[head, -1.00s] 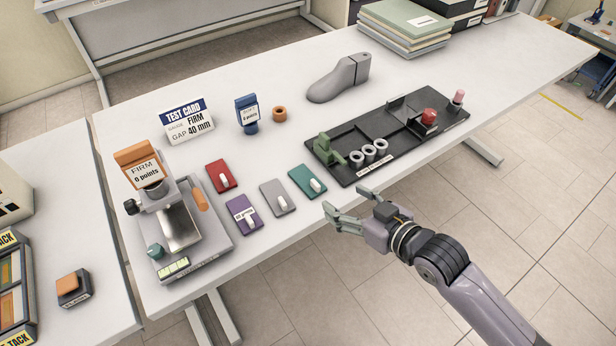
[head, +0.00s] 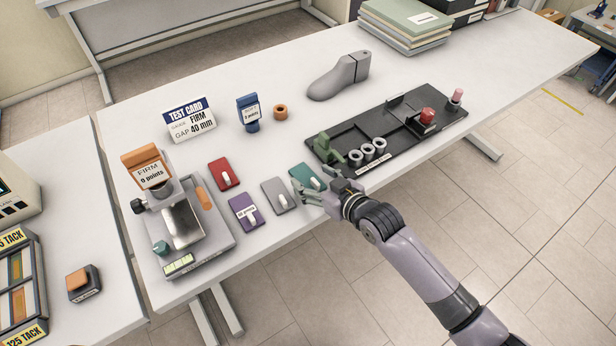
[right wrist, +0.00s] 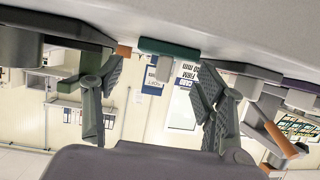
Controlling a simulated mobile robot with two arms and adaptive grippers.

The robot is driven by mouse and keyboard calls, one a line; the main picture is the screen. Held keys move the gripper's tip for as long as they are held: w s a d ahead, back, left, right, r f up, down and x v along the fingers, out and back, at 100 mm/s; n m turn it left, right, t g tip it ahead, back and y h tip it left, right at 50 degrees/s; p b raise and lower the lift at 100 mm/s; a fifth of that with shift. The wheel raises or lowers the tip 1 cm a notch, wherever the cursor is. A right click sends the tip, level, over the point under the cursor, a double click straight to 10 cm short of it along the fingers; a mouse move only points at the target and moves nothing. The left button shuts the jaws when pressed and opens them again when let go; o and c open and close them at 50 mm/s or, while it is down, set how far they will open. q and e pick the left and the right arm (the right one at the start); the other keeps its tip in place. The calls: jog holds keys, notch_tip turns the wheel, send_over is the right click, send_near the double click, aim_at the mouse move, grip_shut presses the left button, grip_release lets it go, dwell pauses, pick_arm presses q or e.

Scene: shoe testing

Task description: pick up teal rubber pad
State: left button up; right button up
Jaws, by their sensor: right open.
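The teal rubber pad (head: 304,173) lies flat on the white table, at the right end of a row of pads, with a small white grip on top. My right gripper (head: 312,196) is open at the pad's near side and partly covers it in the head view. In the right wrist view, which looks upside down, the teal pad (right wrist: 168,48) with its white grip shows between the two spread fingers of my right gripper (right wrist: 155,95), beyond the fingertips. Nothing is between the fingers. My left gripper is not in view.
A grey pad (head: 278,195), a purple pad (head: 244,212) and a red pad (head: 223,174) lie to the left. A black tray (head: 345,176) with a green part and grey rings lies close on the right. A test device (head: 215,240) stands at the left.

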grip_shut()
dwell(0.8)
